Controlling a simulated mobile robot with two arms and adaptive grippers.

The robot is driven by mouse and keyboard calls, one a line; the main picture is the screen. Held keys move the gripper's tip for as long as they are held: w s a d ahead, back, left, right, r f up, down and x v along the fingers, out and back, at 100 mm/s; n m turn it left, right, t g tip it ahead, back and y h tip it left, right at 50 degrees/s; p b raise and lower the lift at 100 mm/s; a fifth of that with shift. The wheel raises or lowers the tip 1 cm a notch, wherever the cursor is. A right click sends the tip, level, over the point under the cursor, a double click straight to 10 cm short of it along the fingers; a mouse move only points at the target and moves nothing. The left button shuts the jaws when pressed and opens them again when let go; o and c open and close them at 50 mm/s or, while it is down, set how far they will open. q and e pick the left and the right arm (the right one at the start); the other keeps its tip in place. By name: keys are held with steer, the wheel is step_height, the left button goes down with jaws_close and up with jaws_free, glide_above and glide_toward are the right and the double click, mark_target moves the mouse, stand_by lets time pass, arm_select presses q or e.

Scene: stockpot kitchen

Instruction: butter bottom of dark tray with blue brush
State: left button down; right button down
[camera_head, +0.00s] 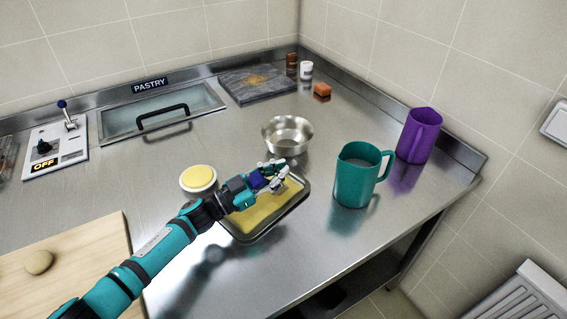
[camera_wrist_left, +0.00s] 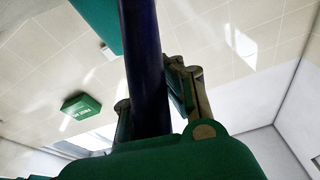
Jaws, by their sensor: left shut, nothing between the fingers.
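The dark tray (camera_head: 283,219) lies on the steel counter, its visible bottom yellow. My left gripper (camera_head: 274,174) is over the tray's far part and hides some of it. Its fingers are shut. A small dark blue piece (camera_head: 258,181) shows at the gripper in the head view, and a thick dark blue shaft (camera_wrist_left: 146,65) runs up past the fingers in the left wrist view. This looks like the blue brush's handle; its bristles are hidden. A white tub of yellow butter (camera_head: 198,178) stands left of the tray. My right gripper is not in view.
A metal bowl (camera_head: 287,134) stands behind the tray, a teal jug (camera_head: 354,182) right of it, and a purple jug (camera_head: 417,140) further right. A wooden board (camera_head: 85,250) with a dough ball (camera_head: 38,262) lies at left. The counter's front right edge is near.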

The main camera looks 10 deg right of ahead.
mark_target(257, 187)
arm_select(q)
steer(key=shift+s+a+p, duration=0.5)
steer(key=shift+a+p, duration=0.05)
steer(key=shift+a, duration=0.2)
steer(key=shift+s+a+p, duration=0.5)
steer(key=shift+a+p, duration=0.05)
steer(key=shift+a, duration=0.2)
steer(key=shift+s+a+p, duration=0.4)
steer(key=shift+a+p, duration=0.2)
steer(key=shift+a, duration=0.05)
steer(key=shift+s+a+f, duration=0.1)
steer(key=shift+s+a, duration=0.45)
steer(key=shift+a, duration=0.2)
steer(key=shift+w, duration=0.1)
step_height(257, 187, up, 6)
steer(key=p, duration=0.5)
steer(key=shift+p, duration=0.35)
